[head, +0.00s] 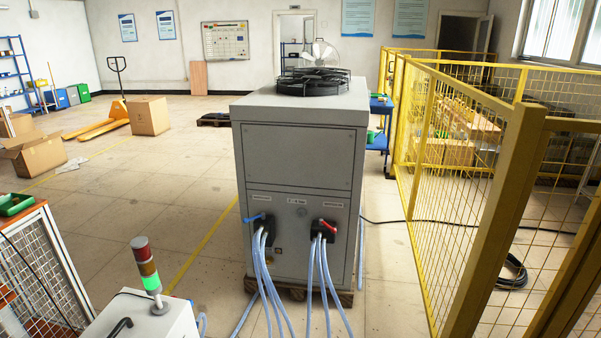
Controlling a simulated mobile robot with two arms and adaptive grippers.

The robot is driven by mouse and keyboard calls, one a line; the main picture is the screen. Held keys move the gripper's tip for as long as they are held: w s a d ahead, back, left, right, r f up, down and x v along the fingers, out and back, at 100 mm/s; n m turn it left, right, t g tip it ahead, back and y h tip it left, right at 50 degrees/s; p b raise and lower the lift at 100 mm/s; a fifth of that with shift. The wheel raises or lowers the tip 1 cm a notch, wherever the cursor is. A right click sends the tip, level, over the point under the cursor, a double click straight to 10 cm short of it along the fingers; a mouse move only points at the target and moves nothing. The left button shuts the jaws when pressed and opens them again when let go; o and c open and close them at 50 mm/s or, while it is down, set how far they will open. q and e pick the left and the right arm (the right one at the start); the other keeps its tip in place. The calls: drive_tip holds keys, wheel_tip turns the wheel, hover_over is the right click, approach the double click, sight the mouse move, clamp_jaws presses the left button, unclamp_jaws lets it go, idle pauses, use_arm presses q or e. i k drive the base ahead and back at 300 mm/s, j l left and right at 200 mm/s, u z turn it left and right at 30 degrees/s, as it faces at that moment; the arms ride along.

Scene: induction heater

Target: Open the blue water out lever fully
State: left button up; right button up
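The blue lever (254,218) is on the left side of the front of a grey cabinet (298,160), just above a black hose manifold (266,230). It looks roughly horizontal and points left; its exact angle is too small to tell. A red lever (328,225) sits on the right above a second black manifold. Labels above both levers are too small to read. Neither of my grippers shows in the head view.
Pale blue hoses (322,280) hang from both manifolds to the floor. A white box with a signal light tower (146,265) stands at front left. Yellow mesh fencing (427,150) runs along the right. Floor left of the cabinet is mostly clear.

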sight(245, 220)
drive_tip(key=i+l+u, duration=0.4)
drive_tip(key=i, duration=0.3)
drive_tip(key=i+l+u, duration=0.45)
drive_tip(key=i, duration=0.2)
